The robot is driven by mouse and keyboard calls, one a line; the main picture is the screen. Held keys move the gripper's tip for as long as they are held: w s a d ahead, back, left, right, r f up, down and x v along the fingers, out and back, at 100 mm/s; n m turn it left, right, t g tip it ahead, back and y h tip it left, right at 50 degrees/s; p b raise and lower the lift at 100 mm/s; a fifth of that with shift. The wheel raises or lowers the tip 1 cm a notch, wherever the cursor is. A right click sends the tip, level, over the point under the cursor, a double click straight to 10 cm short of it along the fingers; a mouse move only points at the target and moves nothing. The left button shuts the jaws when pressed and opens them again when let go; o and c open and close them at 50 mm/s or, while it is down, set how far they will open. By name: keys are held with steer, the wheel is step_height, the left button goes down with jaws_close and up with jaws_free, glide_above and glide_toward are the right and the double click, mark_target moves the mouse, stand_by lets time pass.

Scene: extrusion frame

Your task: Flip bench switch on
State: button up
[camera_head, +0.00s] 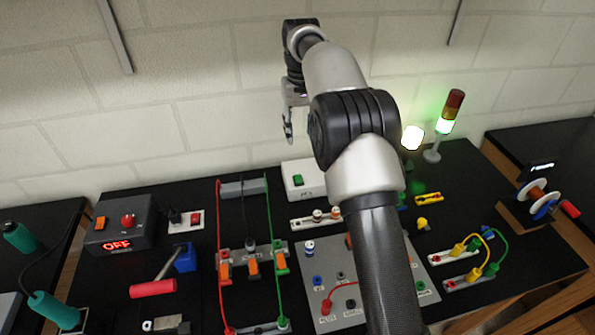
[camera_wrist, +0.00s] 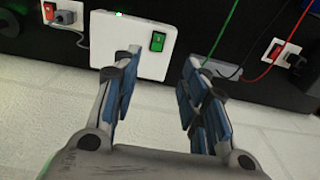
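My gripper (camera_wrist: 156,85) is open, with nothing between its blue-padded fingers. In the head view my gripper (camera_head: 288,128) is above the back of the bench, in front of the wall. A white box (camera_head: 312,176) with a green rocker switch (camera_head: 298,180) stands at the bench's back edge; my arm hides its right part. In the wrist view the green switch (camera_wrist: 158,41) is on the white box (camera_wrist: 138,61), beyond the fingertips and apart from them. A small green light (camera_wrist: 118,14) glows on this box. I cannot tell which control is the bench switch.
A dark box (camera_head: 118,242) at left shows a red OFF and carries an orange switch (camera_head: 100,222) and a red button (camera_head: 127,220). Beside it is a socket with a red switch (camera_head: 196,219). A signal tower (camera_head: 447,110) is lit green. Red and green wires run nearby.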

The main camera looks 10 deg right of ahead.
mark_target(300, 182)
steer(key=f+b, duration=0.2)
steer(key=f, duration=0.4)
steer(key=f+b, duration=0.1)
steer(key=f, duration=0.5)
steer(key=f+b, duration=0.2)
steer(key=f, duration=0.4)
steer(key=shift+w+f+b, duration=0.3)
steer(key=shift+w+f, duration=0.05)
steer(key=shift+f, duration=0.05)
steer(key=shift+c, duration=0.6)
jaws_close()
